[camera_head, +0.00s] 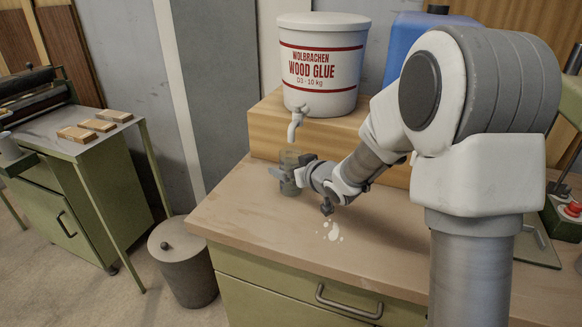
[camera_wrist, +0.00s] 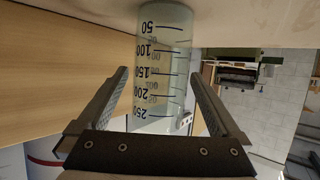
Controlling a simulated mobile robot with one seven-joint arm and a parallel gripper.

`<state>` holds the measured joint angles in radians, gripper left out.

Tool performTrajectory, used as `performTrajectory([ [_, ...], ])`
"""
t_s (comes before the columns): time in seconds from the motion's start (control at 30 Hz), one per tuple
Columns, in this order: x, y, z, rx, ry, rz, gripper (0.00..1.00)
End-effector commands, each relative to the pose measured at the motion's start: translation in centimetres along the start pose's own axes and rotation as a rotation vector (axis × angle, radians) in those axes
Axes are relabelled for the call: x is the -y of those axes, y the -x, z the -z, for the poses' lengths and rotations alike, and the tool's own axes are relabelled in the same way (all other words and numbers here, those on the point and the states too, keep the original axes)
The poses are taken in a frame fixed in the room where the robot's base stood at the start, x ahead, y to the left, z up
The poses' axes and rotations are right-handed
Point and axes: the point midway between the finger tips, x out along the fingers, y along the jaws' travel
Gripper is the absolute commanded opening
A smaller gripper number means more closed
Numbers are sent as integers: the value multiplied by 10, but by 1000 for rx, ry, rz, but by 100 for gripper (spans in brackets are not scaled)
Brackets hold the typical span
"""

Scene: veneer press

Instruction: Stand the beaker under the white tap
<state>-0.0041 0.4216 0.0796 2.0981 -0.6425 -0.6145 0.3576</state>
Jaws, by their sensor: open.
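A clear, graduated beaker (camera_head: 290,157) stands upright on the workbench, in front of the wooden box. In the head view it appears directly below the white tap (camera_head: 297,122) of the glue bucket; exact depth alignment is hard to tell. My gripper (camera_head: 284,177) is at the beaker, partly hiding it. In the wrist view, which is upside down, the beaker (camera_wrist: 163,60) stands between the two open fingers of my gripper (camera_wrist: 160,75), with gaps on both sides. Its base rests on the bench surface at the picture's top.
The wood glue bucket (camera_head: 320,65) sits on a wooden box (camera_head: 265,125) just behind the beaker. A blue container (camera_head: 405,45) stands to its right. White spilled spots (camera_head: 332,231) lie on the workbench (camera_head: 235,205). The bench's front left is clear.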

Motion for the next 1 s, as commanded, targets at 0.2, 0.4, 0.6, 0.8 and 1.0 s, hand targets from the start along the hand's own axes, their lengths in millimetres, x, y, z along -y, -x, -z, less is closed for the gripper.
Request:
performTrajectory([
  [0.2, -1, 21, 5, -1, 1, -2, 100],
  [0.4, -1, 64, 6, -2, 0, -3, 100],
  [0.6, -1, 101, 5, -1, 1, -2, 100],
  [0.8, -1, 119, 4, -1, 0, -1, 100],
  [1.0, -3, 125, 5, 8, 5, -21, 100],
])
